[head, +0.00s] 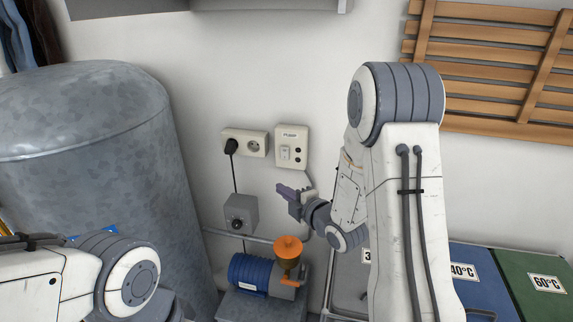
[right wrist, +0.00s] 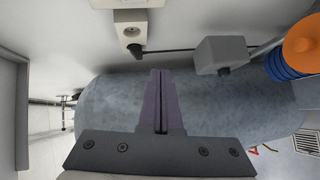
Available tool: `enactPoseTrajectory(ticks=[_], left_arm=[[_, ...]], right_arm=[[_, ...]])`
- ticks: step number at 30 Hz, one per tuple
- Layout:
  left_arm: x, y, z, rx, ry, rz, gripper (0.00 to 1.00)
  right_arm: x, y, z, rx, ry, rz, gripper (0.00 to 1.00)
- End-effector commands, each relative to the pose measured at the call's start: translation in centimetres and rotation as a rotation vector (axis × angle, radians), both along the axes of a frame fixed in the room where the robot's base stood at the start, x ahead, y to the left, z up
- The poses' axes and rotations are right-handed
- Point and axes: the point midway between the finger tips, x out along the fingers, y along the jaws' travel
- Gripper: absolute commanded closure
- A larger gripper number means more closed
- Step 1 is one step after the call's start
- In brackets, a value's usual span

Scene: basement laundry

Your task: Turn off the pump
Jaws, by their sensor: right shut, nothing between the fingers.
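The switch plate labelled PUMP (head: 292,147) is on the wall, with a white rocker switch (head: 285,153) on its left half. I cannot tell the rocker's position. The blue pump (head: 250,274) with an orange top (head: 288,246) stands low below it; it also shows at the right edge of the right wrist view (right wrist: 280,66). My right gripper (head: 280,188) is shut and empty, pointing left, below the switch plate and apart from it. Its purple fingers (right wrist: 160,74) are together in the right wrist view. My left arm shows at lower left, its gripper out of view.
A socket (head: 256,144) with a black plug (head: 231,147) is left of the switch; its cord runs down to a grey box with a knob (head: 240,213). A large metal tank (head: 90,150) fills the left. Labelled bins (head: 540,283) stand lower right. A wooden rack (head: 490,70) is upper right.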

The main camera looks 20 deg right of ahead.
Motion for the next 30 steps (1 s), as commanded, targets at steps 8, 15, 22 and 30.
enactPoseTrajectory(ticks=[8,15,22,30], left_arm=[[0.0,0.0,-1.1,0.0,0.0,0.0,0.5],[0.0,0.0,-1.1,0.0,0.0,0.0,0.5],[0.0,0.0,-0.9,0.0,0.0,0.0,0.5],[0.0,0.0,0.6,0.0,0.0,0.0,0.5]], right_arm=[[-1.2,-5.1,0.7,-0.115,-0.282,-0.032,1.0],[-1.4,-5.4,1.0,-0.127,-0.311,-0.035,1.0],[-1.0,-5.2,1.1,-0.125,-0.31,-0.034,1.0],[3.0,-4.3,1.8,-0.126,-0.312,-0.032,1.0]])
